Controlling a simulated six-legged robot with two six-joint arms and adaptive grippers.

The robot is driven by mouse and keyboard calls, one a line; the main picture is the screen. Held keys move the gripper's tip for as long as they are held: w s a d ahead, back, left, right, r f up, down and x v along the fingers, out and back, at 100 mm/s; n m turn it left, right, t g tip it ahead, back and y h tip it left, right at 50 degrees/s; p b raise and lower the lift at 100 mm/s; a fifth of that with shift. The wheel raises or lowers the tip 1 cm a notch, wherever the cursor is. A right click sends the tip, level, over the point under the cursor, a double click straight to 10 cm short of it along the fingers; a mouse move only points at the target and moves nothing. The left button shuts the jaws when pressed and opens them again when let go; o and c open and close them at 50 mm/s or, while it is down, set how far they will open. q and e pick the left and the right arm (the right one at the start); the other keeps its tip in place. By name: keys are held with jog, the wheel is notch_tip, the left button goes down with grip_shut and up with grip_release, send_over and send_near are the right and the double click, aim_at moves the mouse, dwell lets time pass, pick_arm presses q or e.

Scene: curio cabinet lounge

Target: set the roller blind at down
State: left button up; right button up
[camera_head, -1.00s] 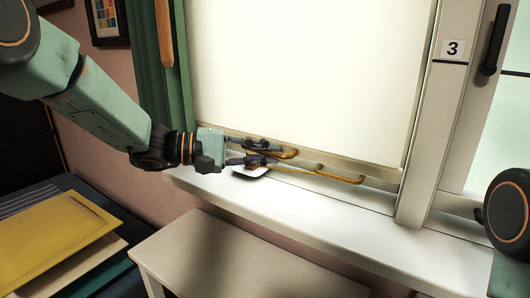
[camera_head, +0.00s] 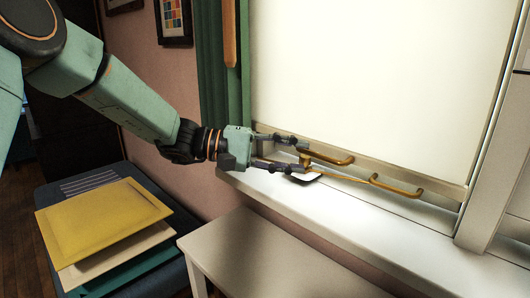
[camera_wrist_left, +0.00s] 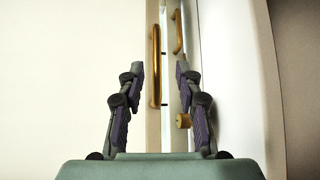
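The cream roller blind (camera_head: 385,80) covers the window down to its bottom rail (camera_head: 400,174), which sits close above the white sill. A brass handle (camera_head: 330,157) is by the rail. It also shows in the wrist view (camera_wrist_left: 155,65). A second, longer brass bar (camera_head: 395,187) runs lower, near the sill; it is unclear what it is fixed to. My left gripper (camera_head: 303,158) is at the left end of these bars, fingers apart. In the wrist view (camera_wrist_left: 158,75) the handle lies ahead, between the finger lines, and nothing is gripped. My right gripper is out of view.
The white sill (camera_head: 350,215) runs below the blind. A small pale object with a dark edge (camera_head: 302,178) is by the lower finger. A green curtain (camera_head: 220,70) hangs left. A pale table (camera_head: 265,255) and stacked folders (camera_head: 100,220) are in front.

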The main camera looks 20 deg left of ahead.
pick_arm(q)
jog(key=f+v, duration=0.1)
jog(key=v, duration=0.5)
jog(key=shift+r, duration=0.45)
jog(key=shift+s+a, duration=0.1)
jog(key=shift+a, duration=0.05)
